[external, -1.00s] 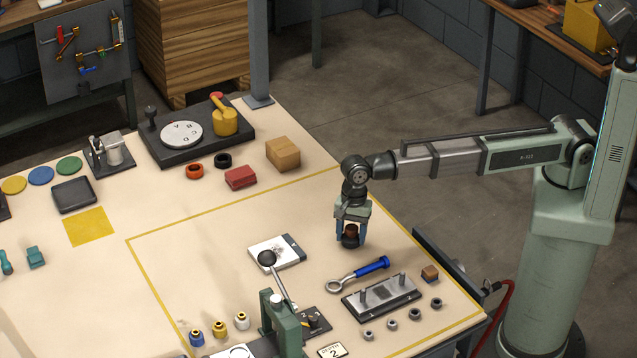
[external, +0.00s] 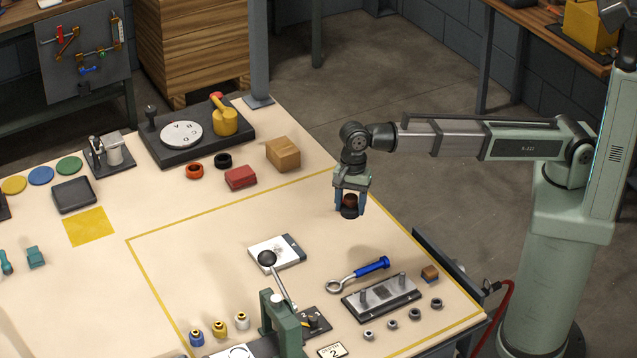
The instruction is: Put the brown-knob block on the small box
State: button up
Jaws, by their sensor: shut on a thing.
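My gripper (external: 350,207) is shut on the brown-knob block (external: 349,211), a dark block with a brown top. It holds the block above the table, inside the yellow outline near its far right corner. The fingers hide part of the block. A small tan cardboard box (external: 283,154) stands on the table to the upper left of my gripper, apart from it. A much smaller brown block (external: 430,274) sits on the table at the right, below my gripper in the picture.
A red box (external: 240,177) and orange and black rings lie left of the cardboard box. A blue-handled wrench (external: 358,274), a metal plate with pegs (external: 381,297) and a lever device (external: 283,310) stand below. The tabletop around the cardboard box's right side is clear.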

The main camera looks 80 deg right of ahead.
jog(key=w+d+m, duration=0.2)
jog(key=w+d, duration=0.5)
jog(key=d, duration=0.5)
notch_tip(320, 180, up, 6)
jog(key=n, duration=0.1)
send_over(282, 148)
jog(key=shift+d+f, duration=0.15)
jog(key=shift+f, duration=2.3)
jog(key=shift+d+f, duration=0.15)
jog(key=shift+f, duration=2.25)
jog(key=shift+f, duration=0.1)
jog(key=o, duration=1.3)
